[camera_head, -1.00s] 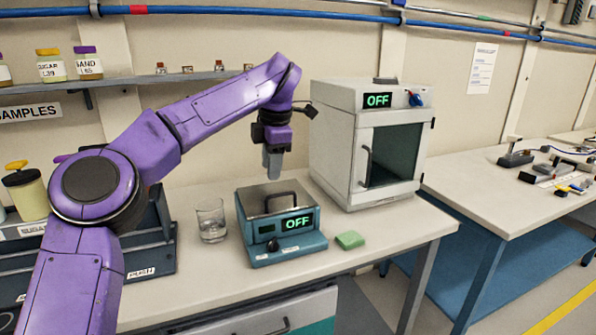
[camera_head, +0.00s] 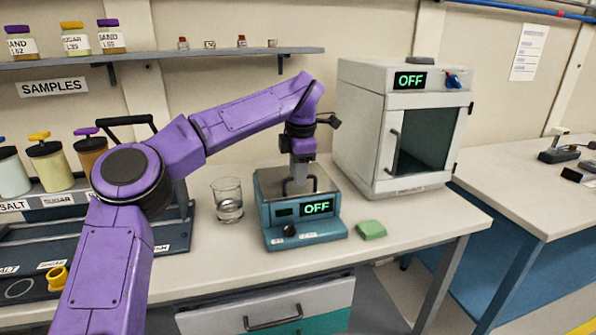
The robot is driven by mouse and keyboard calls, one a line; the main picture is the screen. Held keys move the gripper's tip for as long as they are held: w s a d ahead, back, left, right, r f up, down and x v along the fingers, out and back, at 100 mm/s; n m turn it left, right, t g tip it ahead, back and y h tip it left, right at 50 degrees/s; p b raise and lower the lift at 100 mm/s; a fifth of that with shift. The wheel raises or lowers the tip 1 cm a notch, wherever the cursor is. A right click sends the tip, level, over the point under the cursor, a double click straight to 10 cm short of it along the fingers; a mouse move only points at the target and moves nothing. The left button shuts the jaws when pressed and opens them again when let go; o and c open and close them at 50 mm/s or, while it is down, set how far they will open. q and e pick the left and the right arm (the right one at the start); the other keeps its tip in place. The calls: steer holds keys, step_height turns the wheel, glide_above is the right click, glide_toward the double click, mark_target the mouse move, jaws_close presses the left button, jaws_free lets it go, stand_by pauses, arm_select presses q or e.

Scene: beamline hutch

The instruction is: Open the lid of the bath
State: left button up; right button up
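The bath (camera_head: 330,231) is a teal box on the bench with a grey metal lid (camera_head: 268,183) on top. The lid lies shut and carries a dark arched handle (camera_head: 286,189). A display on the bath's front reads OFF, above a black knob. My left gripper (camera_head: 300,182) points straight down over the lid, its grey fingers at the handle and hiding part of it. I cannot tell whether the fingers are shut on the handle or only beside it. My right gripper is not in view.
A glass beaker (camera_head: 228,201) stands just left of the bath, and a green block (camera_head: 371,230) lies to its right. A white oven (camera_head: 360,130) reading OFF stands behind right. A dark dispenser rack (camera_head: 180,236) with jars is at left.

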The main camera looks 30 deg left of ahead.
arm_select(q)
jaws_close()
stand_by(1.4)
